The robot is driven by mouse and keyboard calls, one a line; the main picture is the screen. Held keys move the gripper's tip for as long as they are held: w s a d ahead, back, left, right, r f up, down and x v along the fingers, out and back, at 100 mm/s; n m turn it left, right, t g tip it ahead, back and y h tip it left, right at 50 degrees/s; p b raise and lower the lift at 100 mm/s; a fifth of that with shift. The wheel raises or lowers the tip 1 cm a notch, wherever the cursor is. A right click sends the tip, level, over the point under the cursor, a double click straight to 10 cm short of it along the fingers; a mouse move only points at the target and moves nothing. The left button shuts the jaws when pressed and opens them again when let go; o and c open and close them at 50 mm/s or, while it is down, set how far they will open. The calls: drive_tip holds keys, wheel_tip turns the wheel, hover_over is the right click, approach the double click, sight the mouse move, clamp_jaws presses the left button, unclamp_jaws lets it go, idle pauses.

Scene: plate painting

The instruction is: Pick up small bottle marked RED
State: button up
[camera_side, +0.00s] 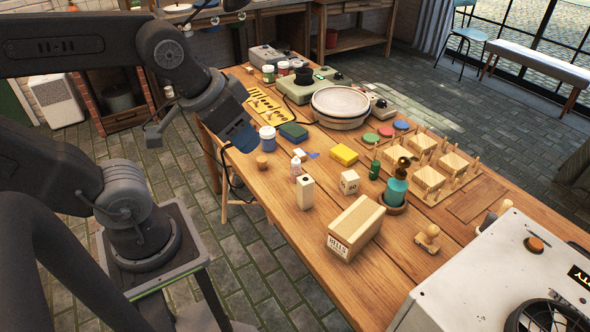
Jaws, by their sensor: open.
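A small white bottle (296,166) with a pinkish top stands on the wooden table (290,246) near its left edge; its marking is too small to read. A small dark green bottle (375,169) stands further right. I cannot read the word RED on either one. My gripper (238,140) is at the end of my arm, over the table's left edge, up and left of the white bottle and apart from it. It is open, and I see nothing held in it. Its fingers are small and dark in this view.
A round wheel (340,102) is behind.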

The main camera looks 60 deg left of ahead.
drive_tip(key=o, duration=0.4)
drive_tip(key=n+g, duration=0.6)
drive_tip(key=n, duration=0.3)
hover_over(296, 160)
wheel_tip(296, 160, down, 18)
drive_tip(key=r, duration=0.1)
drive_tip(key=f, duration=0.8)
drive_tip(key=shift+w+f, duration=0.2)
drive_tip(key=shift+f, duration=0.15)
drive_tip(key=shift+a+f, duration=0.15)
drive_tip(key=shift+f, duration=1.15)
drive_tip(key=shift+a+f, duration=0.1)
drive_tip(key=shift+f, duration=1.2)
